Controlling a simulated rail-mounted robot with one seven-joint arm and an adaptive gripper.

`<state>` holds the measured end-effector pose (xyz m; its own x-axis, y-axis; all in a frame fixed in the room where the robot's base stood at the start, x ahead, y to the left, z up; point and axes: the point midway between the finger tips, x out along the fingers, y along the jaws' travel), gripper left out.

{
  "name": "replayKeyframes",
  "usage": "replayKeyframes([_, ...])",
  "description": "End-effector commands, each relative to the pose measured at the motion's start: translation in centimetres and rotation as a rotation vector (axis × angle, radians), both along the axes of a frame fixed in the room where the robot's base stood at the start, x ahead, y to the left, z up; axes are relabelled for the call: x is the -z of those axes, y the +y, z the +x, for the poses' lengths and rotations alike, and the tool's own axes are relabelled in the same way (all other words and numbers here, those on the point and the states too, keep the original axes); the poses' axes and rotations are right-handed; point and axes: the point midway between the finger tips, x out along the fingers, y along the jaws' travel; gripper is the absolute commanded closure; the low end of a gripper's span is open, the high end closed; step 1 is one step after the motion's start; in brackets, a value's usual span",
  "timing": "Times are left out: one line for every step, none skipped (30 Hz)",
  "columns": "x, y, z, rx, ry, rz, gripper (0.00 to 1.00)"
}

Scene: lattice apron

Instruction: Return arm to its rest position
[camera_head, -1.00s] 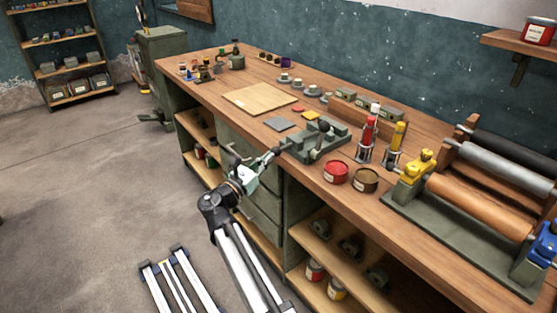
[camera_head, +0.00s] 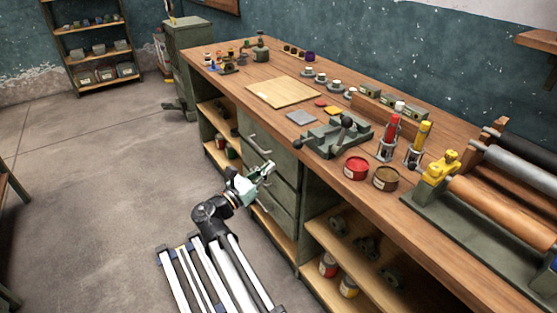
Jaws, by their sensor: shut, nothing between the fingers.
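My gripper (camera_head: 268,172) is in the camera_head view, in front of the drawer cabinet (camera_head: 281,206) under the workbench. It is shut and empty, held below the level of the bench top. My arm folds from the lower middle of the picture up to a dark elbow, then out toward the drawers. Whether the fingertips touch a drawer front or handle cannot be told from this view.
The wooden workbench (camera_head: 205,77) holds a green clamp device (camera_head: 335,138), a red tin (camera_head: 356,168), a brown tin (camera_head: 385,178), a pale board (camera_head: 284,92) and a roller press (camera_head: 510,206). Open shelves sit below. The floor (camera_head: 95,180) left of my arm is clear.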

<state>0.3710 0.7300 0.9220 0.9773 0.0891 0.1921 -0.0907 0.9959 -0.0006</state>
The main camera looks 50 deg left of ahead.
Motion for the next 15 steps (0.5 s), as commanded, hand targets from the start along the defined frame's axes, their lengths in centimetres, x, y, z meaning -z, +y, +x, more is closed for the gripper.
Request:
replayKeyframes([0.3,-0.1,-1.1,-0.002,0.0,0.0,1.0])
replayKeyframes([0.4,-0.2,-1.6,-0.002,0.0,0.0,1.0])
replayKeyframes([0.5,-0.2,-2.3,-0.002,0.0,0.0,1.0])
replayKeyframes([0.6,-0.3,-2.7,-0.002,0.0,0.0,1.0])
replayKeyframes([0.7,-0.3,-3.1,-0.001,0.0,0.0,1.0])
replayKeyframes([0.8,-0.3,-3.6,-0.001,0.0,0.0,1.0])
replayKeyframes([0.8,-0.4,-3.9,-0.001,0.001,0.0,1.0])
replayKeyframes([0.9,-0.4,-4.1,-0.001,0.001,0.0,1.0])
replayKeyframes([0.9,-0.4,-4.5,-0.001,0.0,0.0,1.0])
replayKeyframes([1.0,-0.4,-4.6,0.0,0.0,0.0,1.0])
replayKeyframes([1.0,-0.4,-4.8,0.0,0.0,0.0,1.0])
replayKeyframes([1.0,-0.5,-5.0,0.0,0.0,0.0,1.0])
replayKeyframes([1.0,-0.5,-5.0,0.001,0.0,0.0,1.0])
replayKeyframes([1.0,-0.5,-5.1,0.001,0.0,0.0,1.0])
replayKeyframes([1.0,-0.5,-5.1,0.0,0.001,0.007,1.0])
